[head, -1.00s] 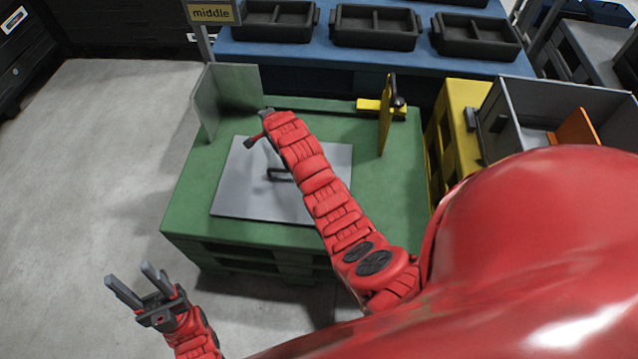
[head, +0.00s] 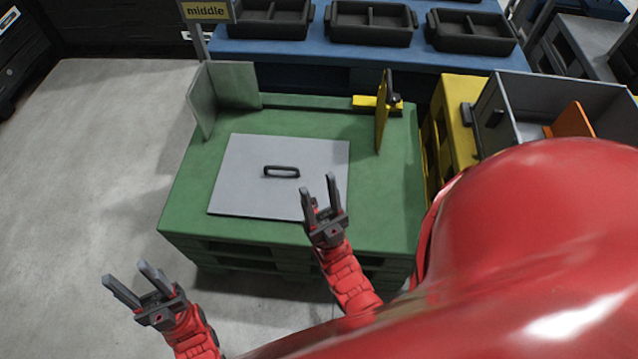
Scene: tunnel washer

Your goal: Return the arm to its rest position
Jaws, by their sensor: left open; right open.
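My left gripper (head: 135,284) is open and empty at the lower left, over the grey floor. My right gripper (head: 320,196) is open and empty, its fingers pointing up in the picture. In the picture it overlaps the lower right corner of a flat grey panel (head: 245,187) with a black handle (head: 281,172). The panel lies on a green pallet-like stand (head: 390,190). I cannot tell how high the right gripper is above the stand. The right forearm runs down from it toward the bottom of the view.
A grey upright corner plate (head: 233,86) stands at the stand's back left. A yellow upright plate (head: 382,112) stands at its back right. A blue table (head: 270,48) with black trays (head: 371,24) is behind. A grey bin (head: 560,92) with an orange divider is at the right.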

